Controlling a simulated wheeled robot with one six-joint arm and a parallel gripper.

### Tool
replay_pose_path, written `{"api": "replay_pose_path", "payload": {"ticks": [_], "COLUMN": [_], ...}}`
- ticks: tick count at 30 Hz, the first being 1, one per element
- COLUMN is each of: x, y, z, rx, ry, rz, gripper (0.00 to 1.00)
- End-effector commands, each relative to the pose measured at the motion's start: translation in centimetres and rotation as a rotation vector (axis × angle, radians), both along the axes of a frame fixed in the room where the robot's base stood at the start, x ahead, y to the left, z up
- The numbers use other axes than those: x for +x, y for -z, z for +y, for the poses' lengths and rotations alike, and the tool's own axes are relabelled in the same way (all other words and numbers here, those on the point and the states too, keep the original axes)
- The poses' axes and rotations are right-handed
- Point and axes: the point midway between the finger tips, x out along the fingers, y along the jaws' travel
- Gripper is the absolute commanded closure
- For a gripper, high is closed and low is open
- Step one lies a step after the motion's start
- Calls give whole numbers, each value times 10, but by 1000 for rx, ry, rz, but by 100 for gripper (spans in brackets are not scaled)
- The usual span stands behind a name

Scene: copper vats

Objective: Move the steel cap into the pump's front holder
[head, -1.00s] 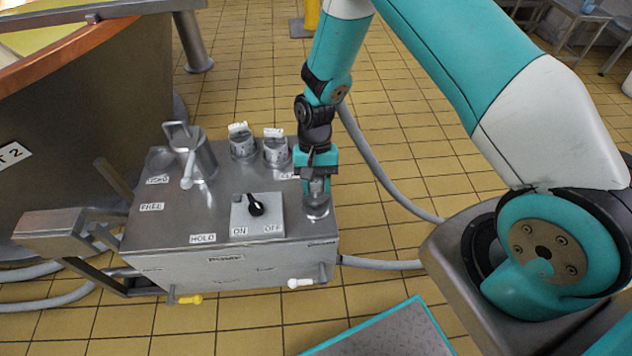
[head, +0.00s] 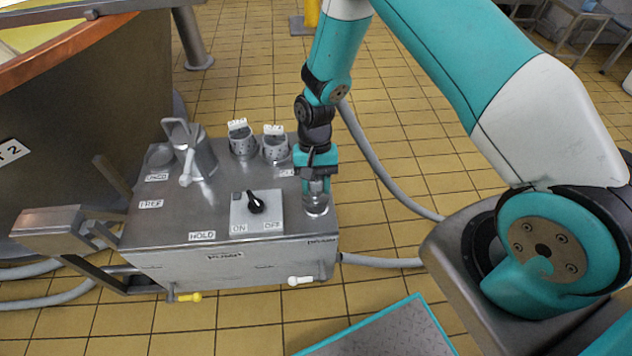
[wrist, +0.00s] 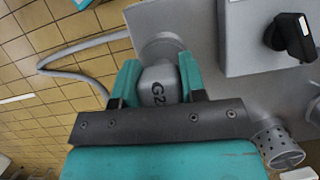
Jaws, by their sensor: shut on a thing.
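My gripper (head: 316,182) points down over the right part of the pump's steel top (head: 200,218). It is shut on a grey, rounded steel cap (wrist: 158,84) marked "G2", with one teal finger on each side. In the head view the cap's lower part shows below my fingers. A round steel cup or collar (wrist: 164,46) sits at the cap's far end in the wrist view; this may be the front holder. The cap is upright and at the collar, but I cannot tell whether it is seated or just above. My gripper partly hides the place.
A black switch (head: 256,203) on its plate stands left of my gripper. Two perforated cups (head: 242,146) (head: 276,150) and a handled steel vessel (head: 192,156) stand behind. Yellow (head: 188,298) and white (head: 300,280) levers stick out in front. A hose (head: 380,175) curves at right.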

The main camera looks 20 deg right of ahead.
Motion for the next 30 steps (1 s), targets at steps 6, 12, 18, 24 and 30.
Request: {"api": "replay_pose_path", "payload": {"ticks": [6,12,18,24,30], "x": [0,0,0,0,4], "y": [3,4,4,4,-5], "z": [0,0,0,0,-1], "rx": [0,0,0,0,0], "ry": [0,0,0,0,0], "rz": [0,0,0,0,-2], "gripper": [90,90,32,32,32]}}
